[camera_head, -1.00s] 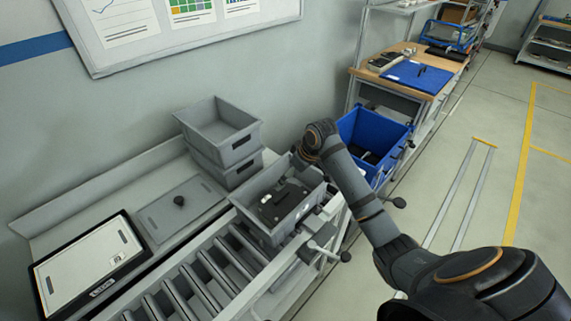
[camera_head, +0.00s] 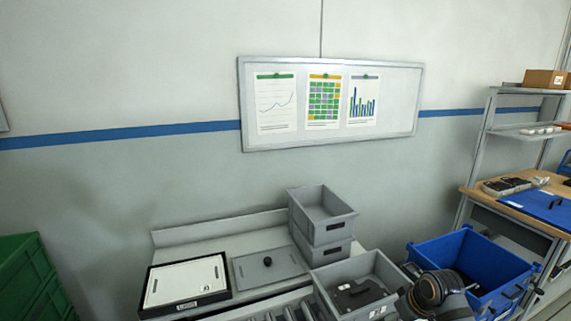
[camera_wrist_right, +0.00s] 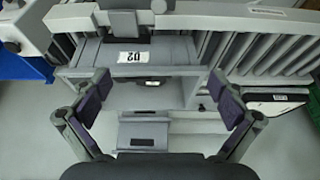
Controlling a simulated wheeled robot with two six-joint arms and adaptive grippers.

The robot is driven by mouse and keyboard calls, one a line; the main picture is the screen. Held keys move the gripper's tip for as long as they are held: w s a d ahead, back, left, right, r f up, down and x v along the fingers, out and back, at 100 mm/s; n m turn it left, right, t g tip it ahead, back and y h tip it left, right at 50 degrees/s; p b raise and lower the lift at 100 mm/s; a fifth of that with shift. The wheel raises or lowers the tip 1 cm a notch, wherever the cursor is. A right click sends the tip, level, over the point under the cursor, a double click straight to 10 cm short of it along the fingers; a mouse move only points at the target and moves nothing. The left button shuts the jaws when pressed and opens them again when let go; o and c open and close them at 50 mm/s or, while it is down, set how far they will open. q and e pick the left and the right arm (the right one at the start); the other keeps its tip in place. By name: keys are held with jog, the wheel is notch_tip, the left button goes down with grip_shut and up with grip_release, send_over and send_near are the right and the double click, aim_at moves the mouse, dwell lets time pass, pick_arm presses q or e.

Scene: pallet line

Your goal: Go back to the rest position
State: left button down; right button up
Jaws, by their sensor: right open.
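My right gripper (camera_wrist_right: 156,108) is open and empty in the right wrist view, its two dark fingers spread wide apart. Between and beyond them are the grey conveyor frame and a grey surface with a white label (camera_wrist_right: 133,57). In the head view only part of my right arm shows, at the bottom right in front of the blue crate (camera_head: 465,247); its fingers are hidden there. My left gripper is in neither view.
A grey bin (camera_head: 325,283) holding a dark item stands on the roller conveyor. Stacked grey bins (camera_head: 322,214), a grey lid (camera_head: 268,267) and a black-framed white panel (camera_head: 186,281) are behind and left. Green crates (camera_head: 35,280) stand far left. A workbench (camera_head: 515,197) is at right.

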jog(key=s+a+f+m+h, duration=0.1)
jog(key=s+a+f, duration=0.2)
jog(key=s, duration=0.8)
jog(key=s+a+f+m+h, duration=0.1)
jog(key=s+a+f+m, duration=0.15)
jog(key=s, duration=0.95)
notch_tip(320, 180, down, 26)
jog(key=s+d+r+g, duration=0.1)
jog(key=d+g, duration=0.1)
jog(key=d, duration=0.1)
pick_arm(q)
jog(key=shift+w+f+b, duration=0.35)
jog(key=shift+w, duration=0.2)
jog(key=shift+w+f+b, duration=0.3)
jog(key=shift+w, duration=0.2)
pick_arm(e)
jog(key=s+d+f+g, duration=0.1)
jog(key=s+f, duration=1.8)
jog(key=shift+s+d, duration=0.15)
jog(key=shift+s, duration=0.15)
